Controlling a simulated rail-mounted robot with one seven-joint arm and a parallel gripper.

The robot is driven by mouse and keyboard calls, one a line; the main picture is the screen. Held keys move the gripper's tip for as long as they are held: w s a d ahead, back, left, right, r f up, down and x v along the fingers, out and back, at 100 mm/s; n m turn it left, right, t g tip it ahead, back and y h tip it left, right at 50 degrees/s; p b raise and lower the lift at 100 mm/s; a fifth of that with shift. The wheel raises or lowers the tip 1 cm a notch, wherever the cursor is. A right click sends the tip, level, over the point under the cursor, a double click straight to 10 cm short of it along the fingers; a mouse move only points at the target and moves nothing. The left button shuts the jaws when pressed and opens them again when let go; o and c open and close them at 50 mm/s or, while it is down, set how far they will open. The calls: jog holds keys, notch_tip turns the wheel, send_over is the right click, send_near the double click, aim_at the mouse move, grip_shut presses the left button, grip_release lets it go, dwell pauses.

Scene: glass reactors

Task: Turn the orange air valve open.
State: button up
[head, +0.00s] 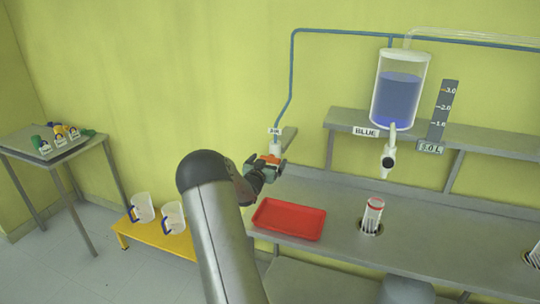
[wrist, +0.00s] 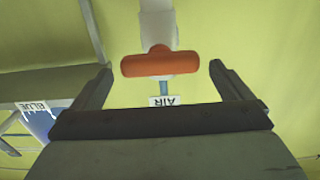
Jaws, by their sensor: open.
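The orange air valve handle (head: 269,159) is on a white fitting (head: 275,146) on the wall at the end of a blue pipe. In the wrist view the orange handle (wrist: 160,64) lies crosswise in the picture, with a white label reading AIR (wrist: 164,101) by it. My gripper (head: 266,164) is at the handle in the head view. In the wrist view my gripper (wrist: 160,75) is open, one finger to each side of the handle, with gaps between. Nothing is held. My arm hides part of the space below.
A red tray (head: 289,219) lies on the grey bench below and right of my gripper. A glass vessel of blue liquid (head: 398,92) hangs at the right over a shelf. Two jugs stand on a yellow bench (head: 150,238). The wall left of the valve is clear.

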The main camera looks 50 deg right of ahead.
jog(key=shift+x, duration=1.25)
jog(key=c, duration=1)
